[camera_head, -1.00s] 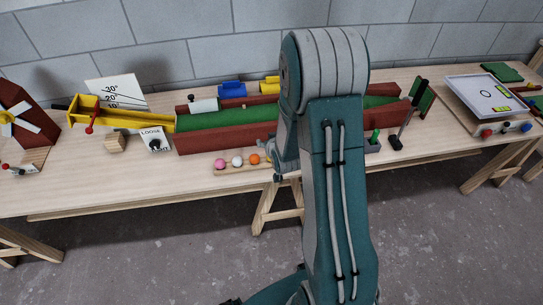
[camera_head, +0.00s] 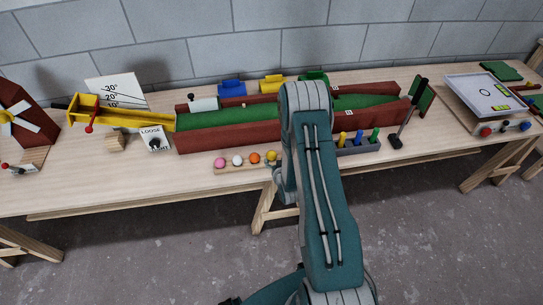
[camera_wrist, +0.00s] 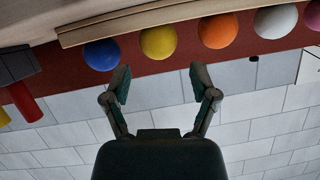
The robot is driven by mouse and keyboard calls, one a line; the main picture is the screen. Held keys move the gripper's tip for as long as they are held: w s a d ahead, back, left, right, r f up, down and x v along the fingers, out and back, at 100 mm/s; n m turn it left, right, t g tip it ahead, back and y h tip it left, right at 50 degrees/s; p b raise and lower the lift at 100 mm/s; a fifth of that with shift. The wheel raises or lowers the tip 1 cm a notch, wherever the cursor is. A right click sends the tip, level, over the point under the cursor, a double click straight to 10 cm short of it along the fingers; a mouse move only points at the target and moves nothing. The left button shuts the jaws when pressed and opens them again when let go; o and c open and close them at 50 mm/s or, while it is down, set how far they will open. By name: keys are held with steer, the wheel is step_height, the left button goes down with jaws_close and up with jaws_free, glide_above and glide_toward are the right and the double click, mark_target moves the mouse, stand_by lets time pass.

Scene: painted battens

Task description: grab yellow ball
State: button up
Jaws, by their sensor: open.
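The yellow ball (camera_head: 271,156) sits on a small wooden rack (camera_head: 230,169) near the front edge of the table, partly hidden by my arm. In the head view, pink (camera_head: 220,162), white (camera_head: 238,160) and orange (camera_head: 255,158) balls sit left of it. In the wrist view, the yellow ball (camera_wrist: 158,43) lies between the blue ball (camera_wrist: 102,54) and the orange ball (camera_wrist: 218,30). My gripper (camera_wrist: 160,80) is open and empty. Its fingers point toward the yellow ball, which appears beyond the gap between the fingertips. The head view hides my fingers behind my arm.
A red-walled green lane (camera_head: 225,140) runs behind the rack. A grey block with colored pegs (camera_head: 358,146) stands to the right. A yellow chute (camera_head: 125,117) and a LOOSE/TIGHT card (camera_head: 152,133) are at left. Bare tabletop lies left of the rack.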

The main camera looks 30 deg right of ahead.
mark_target(273, 158)
steer(key=shift+x, duration=2.7)
steer(key=shift+s+f, duration=0.1)
steer(key=shift+f, duration=0.1)
steer(key=c, duration=0.9)
